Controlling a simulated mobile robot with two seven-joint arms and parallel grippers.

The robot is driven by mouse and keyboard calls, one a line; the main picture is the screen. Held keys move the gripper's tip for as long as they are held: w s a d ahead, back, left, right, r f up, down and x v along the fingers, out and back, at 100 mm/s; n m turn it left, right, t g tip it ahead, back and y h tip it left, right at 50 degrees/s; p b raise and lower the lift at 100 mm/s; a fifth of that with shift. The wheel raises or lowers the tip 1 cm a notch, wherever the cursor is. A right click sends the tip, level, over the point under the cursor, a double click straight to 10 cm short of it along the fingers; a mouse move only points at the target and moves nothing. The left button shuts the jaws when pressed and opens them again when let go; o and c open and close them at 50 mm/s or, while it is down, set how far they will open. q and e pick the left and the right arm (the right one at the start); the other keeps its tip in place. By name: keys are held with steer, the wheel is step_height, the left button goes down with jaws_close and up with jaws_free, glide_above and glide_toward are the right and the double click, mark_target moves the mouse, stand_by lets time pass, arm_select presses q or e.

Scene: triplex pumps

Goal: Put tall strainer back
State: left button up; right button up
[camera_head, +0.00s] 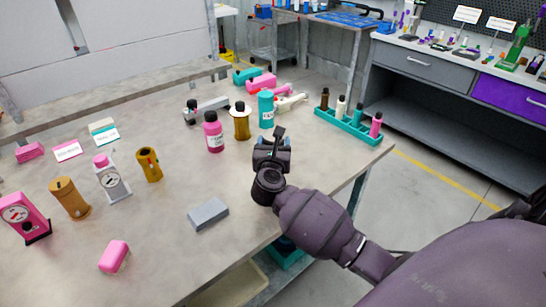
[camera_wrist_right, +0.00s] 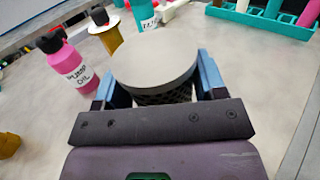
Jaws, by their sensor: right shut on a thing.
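My right gripper (camera_head: 271,152) is over the table's right part in the head view. In the right wrist view its two blue fingers (camera_wrist_right: 155,84) are shut on a strainer (camera_wrist_right: 158,52) with a round grey top and dark mesh side below. I take this to be the tall strainer. In the head view the gripper mostly hides it, and I cannot tell whether its lower end touches the table. My left gripper is not in view.
On the table (camera_head: 160,240) are a pink pump oil bottle (camera_head: 213,132), a brass part with a white flange (camera_head: 240,122), a teal cylinder (camera_head: 266,108), a teal rack (camera_head: 340,123) with several bottles, and a grey block (camera_head: 208,214). Bare tabletop lies left of my gripper.

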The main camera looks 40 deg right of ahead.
steer(key=shift+f+b, duration=0.45)
steer(key=shift+f, duration=1.6)
steer(key=shift+f, duration=0.3)
steer(key=o, duration=1)
steer(key=shift+r, duration=0.1)
steer(key=shift+c, duration=0.2)
